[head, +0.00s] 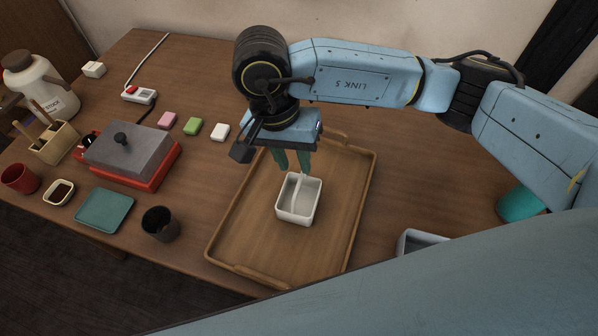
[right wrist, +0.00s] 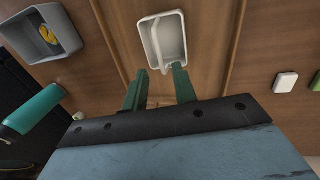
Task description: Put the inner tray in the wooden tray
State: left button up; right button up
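The inner tray (head: 299,198) is a small white divided tray. It stands upright on the floor of the large wooden tray (head: 240,240), near its middle, and shows whole in the right wrist view (right wrist: 163,40). My right gripper (head: 293,168) points down at the inner tray's far edge. Its two green fingers are apart with bare wood visible between them, and hold nothing. The right-hand finger's tip overlaps the tray's rim in the right wrist view (right wrist: 160,68); I cannot tell if it touches. My left gripper is not in view.
Left of the wooden tray are a dark cup (head: 160,224), a teal plate (head: 104,209), a red-based grill with grey lid (head: 128,152), and small pink, green and white blocks (head: 220,131). A grey bin (right wrist: 38,38) and a teal cylinder (head: 520,204) stand to the right.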

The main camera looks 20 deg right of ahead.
jog(key=shift+w+a+r, duration=0.1)
jog(key=shift+a+r, duration=0.05)
jog(key=shift+r, duration=0.75)
jog(key=shift+w+a+r, duration=0.1)
jog(key=shift+a+r, duration=0.05)
jog(key=shift+r, duration=0.75)
